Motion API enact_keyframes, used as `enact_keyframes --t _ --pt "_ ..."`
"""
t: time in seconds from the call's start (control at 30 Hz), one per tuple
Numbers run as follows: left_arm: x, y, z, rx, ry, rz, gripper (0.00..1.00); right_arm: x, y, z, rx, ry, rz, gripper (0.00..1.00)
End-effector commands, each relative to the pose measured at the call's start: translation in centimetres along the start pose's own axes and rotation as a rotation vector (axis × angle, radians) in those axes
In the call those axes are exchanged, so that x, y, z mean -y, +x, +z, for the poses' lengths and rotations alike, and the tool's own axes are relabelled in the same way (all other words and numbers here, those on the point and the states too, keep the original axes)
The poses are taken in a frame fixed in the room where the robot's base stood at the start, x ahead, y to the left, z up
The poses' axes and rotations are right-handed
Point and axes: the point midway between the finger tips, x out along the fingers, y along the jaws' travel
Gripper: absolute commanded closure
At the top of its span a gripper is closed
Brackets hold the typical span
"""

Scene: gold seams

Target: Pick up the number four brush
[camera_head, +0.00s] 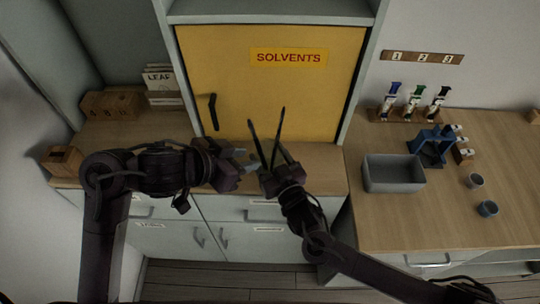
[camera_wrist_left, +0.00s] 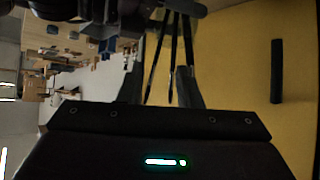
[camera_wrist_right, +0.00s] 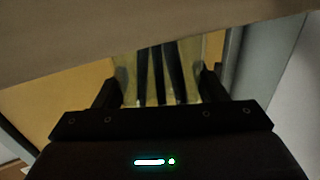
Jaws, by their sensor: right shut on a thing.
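Dark, thin brushes (camera_head: 256,142) stand up in front of the yellow solvents cabinet in the head view, their tops spread apart. In the right wrist view my right gripper (camera_wrist_right: 160,82) is shut on a clear, yellowish jar (camera_wrist_right: 197,68), with several dark handles (camera_wrist_right: 157,75) in it. My left gripper (camera_head: 246,160) is just left of the jar, its fingers apart. In the left wrist view the dark brushes (camera_wrist_left: 172,60) run between or just beyond the open fingers; I cannot tell if they touch. No number on any brush is readable.
The yellow cabinet (camera_head: 230,75) with a black handle is close behind both grippers. A wooden counter (camera_head: 325,175) lies below. On the right stand a grey bin (camera_head: 393,182), a blue stand (camera_head: 430,150), small cups (camera_head: 488,208) and bottles in a rack (camera_head: 405,115). Wooden boxes (camera_head: 112,104) are at left.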

Motion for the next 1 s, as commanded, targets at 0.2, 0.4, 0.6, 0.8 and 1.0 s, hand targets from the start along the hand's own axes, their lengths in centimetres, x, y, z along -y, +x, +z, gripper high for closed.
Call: enact_keyframes --t 0.2,0.4,0.6,0.8,1.0 --pt "-2.5 0.1 -5.0 -0.103 0.173 0.099 0.69 0.0 0.0 0.0 -0.001 0.0 0.0 0.64" --pt "-9.7 1.3 -11.4 -0.222 0.517 0.328 0.69 0.0 0.0 -0.1 -0.001 0.0 0.0 0.64" --pt "-16.8 1.7 -14.3 -0.283 0.892 0.541 0.69 0.0 0.0 0.0 -0.001 0.0 0.0 0.64" --pt "-21.5 2.1 -13.9 -0.269 1.254 0.726 0.69 0.0 0.0 0.0 -0.001 0.0 0.0 0.64" --pt "-22.6 3.0 -11.8 -0.177 1.57 0.88 0.69 0.0 0.0 0.0 -0.001 0.0 0.0 0.64"
